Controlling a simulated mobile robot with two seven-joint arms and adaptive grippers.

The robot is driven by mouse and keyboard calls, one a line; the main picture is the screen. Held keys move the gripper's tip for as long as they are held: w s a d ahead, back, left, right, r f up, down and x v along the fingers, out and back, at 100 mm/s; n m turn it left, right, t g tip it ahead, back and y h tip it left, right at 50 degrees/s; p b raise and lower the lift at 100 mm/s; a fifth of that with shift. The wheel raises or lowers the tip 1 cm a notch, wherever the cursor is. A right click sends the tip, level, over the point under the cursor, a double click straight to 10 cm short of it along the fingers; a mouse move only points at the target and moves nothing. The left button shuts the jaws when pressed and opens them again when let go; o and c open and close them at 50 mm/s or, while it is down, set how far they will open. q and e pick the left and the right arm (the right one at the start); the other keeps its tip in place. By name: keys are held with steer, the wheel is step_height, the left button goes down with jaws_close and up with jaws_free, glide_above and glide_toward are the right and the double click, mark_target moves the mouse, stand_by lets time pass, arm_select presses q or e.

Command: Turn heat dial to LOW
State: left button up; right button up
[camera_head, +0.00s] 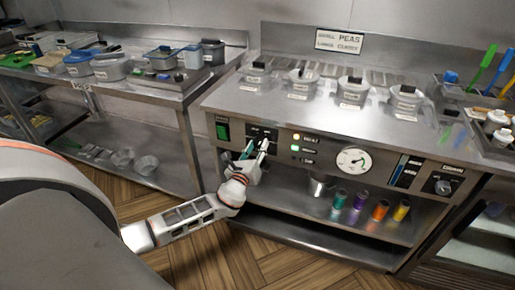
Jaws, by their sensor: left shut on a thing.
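My left gripper (255,150) reaches the front panel of the frying range (320,145), its fingers up against a small black control plate (262,132). It is shut on the heat dial there; the fingers cover the dial, so its pointer and setting cannot be read. Indicator lamps (296,137) sit just right of the plate, and some glow. My right gripper is not in view.
A round gauge (353,161) and another knob (443,187) sit further right on the panel. A green switch (222,131) is at its left. Coloured cups (380,209) stand on the shelf below. Lidded containers (353,90) stand on top.

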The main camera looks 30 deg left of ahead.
arm_select(q)
steer(key=n, duration=0.1)
steer(key=n+b, duration=0.1)
steer(key=shift+f+n, duration=0.2)
steer(key=shift+n, duration=0.1)
steer(key=shift+n+b, duration=0.45)
steer(key=shift+n, duration=0.45)
steer(key=n, duration=0.2)
steer(key=shift+n+b, duration=0.3)
steer(key=shift+b, duration=0.1)
steer(key=shift+r+n, duration=0.15)
steer(key=shift+n, duration=1.55)
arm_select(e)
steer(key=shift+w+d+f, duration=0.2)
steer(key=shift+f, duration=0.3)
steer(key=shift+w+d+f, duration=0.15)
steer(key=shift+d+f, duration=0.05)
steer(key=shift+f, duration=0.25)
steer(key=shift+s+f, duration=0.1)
arm_select(q)
steer(key=o, duration=1.1)
